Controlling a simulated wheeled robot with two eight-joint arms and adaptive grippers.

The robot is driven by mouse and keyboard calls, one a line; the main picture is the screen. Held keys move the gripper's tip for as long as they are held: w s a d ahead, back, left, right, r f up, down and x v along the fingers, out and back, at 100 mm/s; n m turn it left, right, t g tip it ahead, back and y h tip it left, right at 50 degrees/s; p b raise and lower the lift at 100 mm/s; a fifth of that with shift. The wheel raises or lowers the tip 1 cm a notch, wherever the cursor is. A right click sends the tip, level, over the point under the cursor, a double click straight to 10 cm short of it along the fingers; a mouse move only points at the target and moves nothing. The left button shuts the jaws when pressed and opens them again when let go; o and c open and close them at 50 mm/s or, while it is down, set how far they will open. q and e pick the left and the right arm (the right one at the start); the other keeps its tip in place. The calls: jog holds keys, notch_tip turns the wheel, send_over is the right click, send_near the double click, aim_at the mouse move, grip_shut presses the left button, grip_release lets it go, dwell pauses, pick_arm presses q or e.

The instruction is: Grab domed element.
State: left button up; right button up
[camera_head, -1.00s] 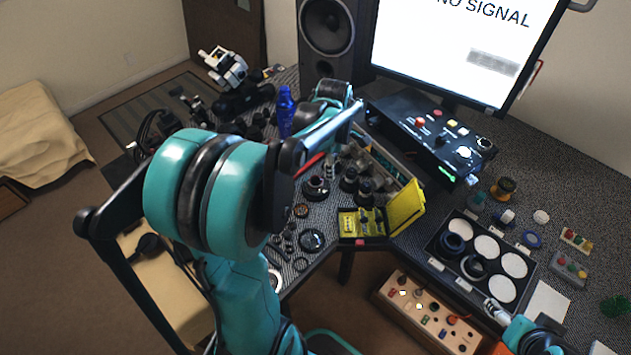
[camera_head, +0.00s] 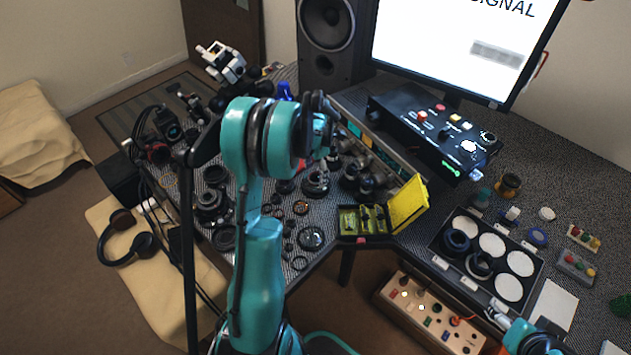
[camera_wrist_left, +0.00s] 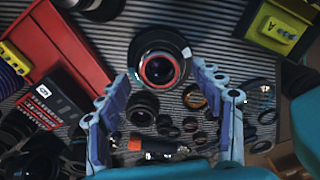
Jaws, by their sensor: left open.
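My left gripper (camera_head: 325,138) is over the dark ribbed mat, mostly hidden behind its own wrist in the head view. In the left wrist view the left gripper (camera_wrist_left: 168,80) is open and empty, its two fingers spread. A black lens barrel with a red inner ring (camera_wrist_left: 158,70) shows between the fingertips; I cannot tell its depth below them. Small round lens parts lie to its right, one with an amber rim (camera_wrist_left: 195,97). I cannot tell which part is the domed element. My right gripper (camera_head: 497,312) is at the lower right, its jaws unclear.
A yellow-lidded box (camera_head: 408,205) stands at the mat's front edge. A black tray with white round pads (camera_head: 507,287) holds two dark rings. A red box (camera_wrist_left: 60,50) shows in the left wrist view. A control box (camera_head: 430,135) and monitor stand behind.

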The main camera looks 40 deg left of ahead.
pick_arm(q)
jog(key=shift+f, duration=0.5)
jog(key=shift+r, duration=0.1)
jog(key=c, duration=1.2)
jog(key=shift+c, duration=0.2)
jog(key=shift+r, duration=0.15)
